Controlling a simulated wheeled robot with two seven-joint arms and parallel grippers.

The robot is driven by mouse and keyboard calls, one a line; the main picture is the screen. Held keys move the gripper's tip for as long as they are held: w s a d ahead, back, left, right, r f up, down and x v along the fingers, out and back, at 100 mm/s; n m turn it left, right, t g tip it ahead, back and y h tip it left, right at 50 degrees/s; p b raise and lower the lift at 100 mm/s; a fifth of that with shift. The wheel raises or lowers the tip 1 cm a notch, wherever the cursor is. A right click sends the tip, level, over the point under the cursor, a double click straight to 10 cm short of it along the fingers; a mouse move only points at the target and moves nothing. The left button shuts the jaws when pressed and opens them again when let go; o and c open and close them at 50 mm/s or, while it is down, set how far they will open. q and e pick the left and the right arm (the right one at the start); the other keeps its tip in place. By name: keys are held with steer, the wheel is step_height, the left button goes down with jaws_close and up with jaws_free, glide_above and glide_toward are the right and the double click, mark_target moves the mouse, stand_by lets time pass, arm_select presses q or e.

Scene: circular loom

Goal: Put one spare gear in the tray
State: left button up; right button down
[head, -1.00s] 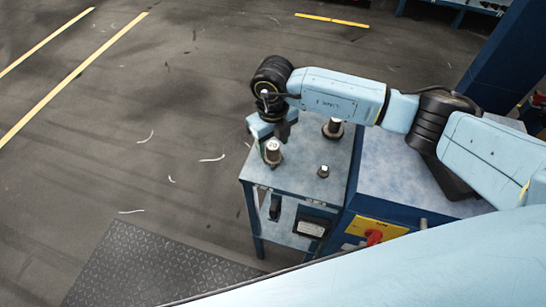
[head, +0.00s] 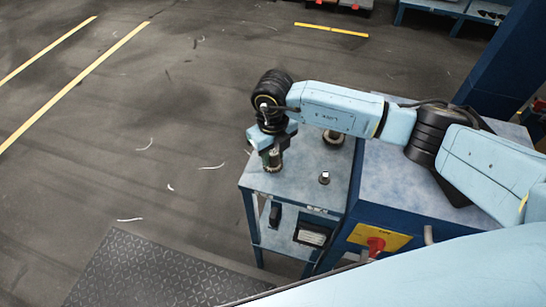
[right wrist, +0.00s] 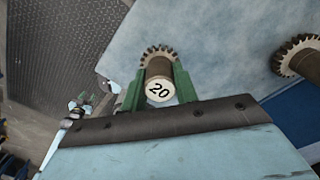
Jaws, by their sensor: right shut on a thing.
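A spare gear (head: 272,164) with a tall hub stands upright at the left corner of a small blue-grey stand (head: 300,183). In the right wrist view the gear's hub end (right wrist: 159,91) is marked 20, with its toothed rim beyond. My right gripper (head: 272,153) is over it from above. Its green fingers (right wrist: 158,90) are shut on the hub, one on each side. A second, larger gear (head: 333,138) stands behind to the right and also shows in the right wrist view (right wrist: 303,58). I cannot make out a tray. My left gripper is out of view.
A small dark part with a light top (head: 324,178) stands near the stand's right edge. A blue cabinet with a red switch on a yellow plate (head: 376,243) adjoins the stand.

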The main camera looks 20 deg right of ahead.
mark_target(273, 151)
steer(key=shift+r, duration=0.25)
steer(key=shift+r+p, duration=0.4)
steer(key=shift+r, duration=0.15)
steer(key=shift+r+p, duration=1.05)
steer(key=shift+r, duration=0.35)
